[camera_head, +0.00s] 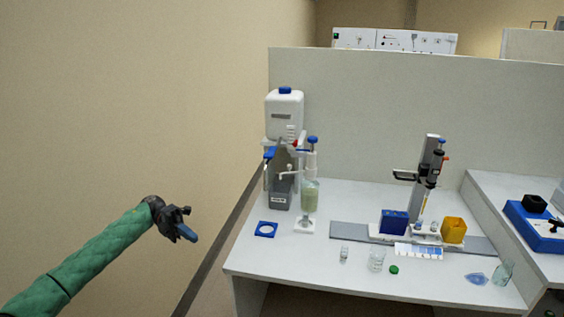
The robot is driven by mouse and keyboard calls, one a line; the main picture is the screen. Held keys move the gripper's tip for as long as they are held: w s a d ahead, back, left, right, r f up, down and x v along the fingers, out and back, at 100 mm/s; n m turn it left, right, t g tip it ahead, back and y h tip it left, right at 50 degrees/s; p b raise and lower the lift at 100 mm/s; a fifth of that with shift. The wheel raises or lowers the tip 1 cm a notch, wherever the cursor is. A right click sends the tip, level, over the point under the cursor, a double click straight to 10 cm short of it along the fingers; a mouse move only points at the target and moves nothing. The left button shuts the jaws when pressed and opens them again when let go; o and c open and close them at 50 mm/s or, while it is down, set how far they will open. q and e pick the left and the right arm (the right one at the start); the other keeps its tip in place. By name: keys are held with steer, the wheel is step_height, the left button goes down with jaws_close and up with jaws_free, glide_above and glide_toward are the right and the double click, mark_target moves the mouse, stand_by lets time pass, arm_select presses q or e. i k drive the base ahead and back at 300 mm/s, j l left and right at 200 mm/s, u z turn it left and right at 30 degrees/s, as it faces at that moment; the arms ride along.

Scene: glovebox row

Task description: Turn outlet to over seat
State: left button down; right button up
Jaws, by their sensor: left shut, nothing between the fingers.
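My left gripper (184,226) is shut and empty, held in the air to the left of the table, apart from everything on it. A blue square seat with a round hole (266,229) lies flat on the table in front of the stand. My right gripper is not in view.
A blue-topped column with greenish contents (310,196) stands right of the dispenser. On the white table (300,262) are a small vial (344,254), a beaker (376,260) and a green cap (394,270). A stand with blue and yellow boxes (453,230) is farther right.

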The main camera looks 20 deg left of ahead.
mark_target(289, 167)
steer(key=i, duration=1.95)
